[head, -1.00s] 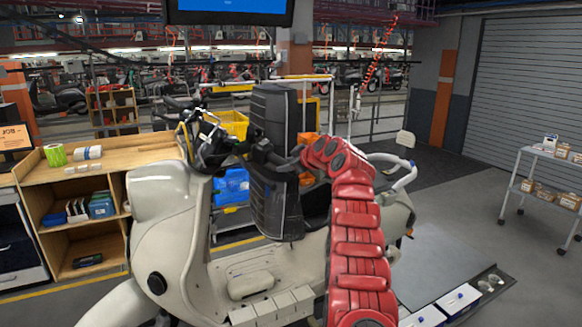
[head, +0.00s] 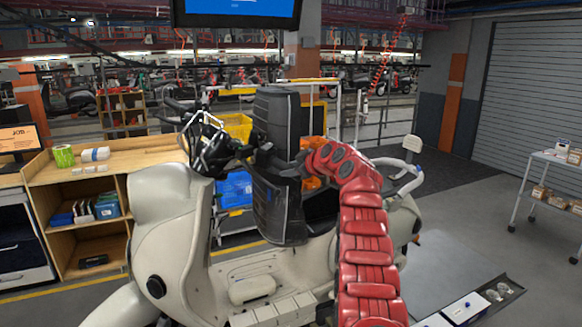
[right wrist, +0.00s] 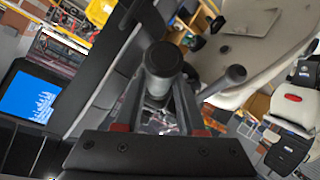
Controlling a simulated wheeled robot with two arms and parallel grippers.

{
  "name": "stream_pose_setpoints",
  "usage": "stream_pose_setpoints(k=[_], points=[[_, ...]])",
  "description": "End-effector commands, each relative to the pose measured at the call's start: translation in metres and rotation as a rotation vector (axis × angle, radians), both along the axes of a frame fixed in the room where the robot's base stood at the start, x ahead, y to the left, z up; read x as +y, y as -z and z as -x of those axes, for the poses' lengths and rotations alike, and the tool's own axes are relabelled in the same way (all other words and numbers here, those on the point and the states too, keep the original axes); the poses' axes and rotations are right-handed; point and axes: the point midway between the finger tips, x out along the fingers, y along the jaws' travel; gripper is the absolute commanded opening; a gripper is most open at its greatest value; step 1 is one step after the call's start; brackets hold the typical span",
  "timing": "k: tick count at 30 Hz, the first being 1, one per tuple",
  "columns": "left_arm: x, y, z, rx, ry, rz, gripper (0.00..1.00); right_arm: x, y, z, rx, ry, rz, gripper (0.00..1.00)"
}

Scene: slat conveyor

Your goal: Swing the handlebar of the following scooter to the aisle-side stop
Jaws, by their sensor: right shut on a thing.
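The cream scooter (head: 190,235) stands side-on in front of me in the head view. Its black handlebar (head: 205,140) tops the front column, with cables bared around it. My right gripper (head: 280,165) reaches in from the right behind the red arm and is at the near grip (head: 262,150). In the right wrist view, the right gripper's fingers (right wrist: 160,105) are shut around the grey, round-ended grip (right wrist: 163,62). A lever (right wrist: 225,82) sticks out beside it. The red arm hides part of the scooter's rear. My left gripper is not in view.
A wooden shelf bench (head: 85,175) is at the left, and a white wheeled cart (head: 548,165) at the right. Grey floor (head: 470,225) lies open between scooter and cart.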

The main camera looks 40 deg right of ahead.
Motion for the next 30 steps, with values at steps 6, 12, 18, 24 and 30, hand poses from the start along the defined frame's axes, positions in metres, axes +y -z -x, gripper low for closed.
stream_pose_setpoints(k=[6, 12, 18, 24, 30], points=[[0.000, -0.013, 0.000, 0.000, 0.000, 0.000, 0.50, -0.006, 0.003, -0.001, -0.005, -0.013, 0.000, 0.44], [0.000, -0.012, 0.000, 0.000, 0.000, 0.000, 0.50, -0.005, 0.003, -0.001, -0.006, -0.013, 0.001, 0.74], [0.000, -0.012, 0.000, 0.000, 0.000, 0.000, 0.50, -0.005, 0.002, -0.002, -0.007, -0.014, 0.002, 0.74], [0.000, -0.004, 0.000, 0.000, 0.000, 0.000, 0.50, -0.005, 0.001, 0.003, -0.012, -0.015, 0.004, 0.74], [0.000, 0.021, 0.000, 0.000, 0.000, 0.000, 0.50, -0.005, -0.004, 0.024, -0.014, -0.011, 0.009, 0.74]])
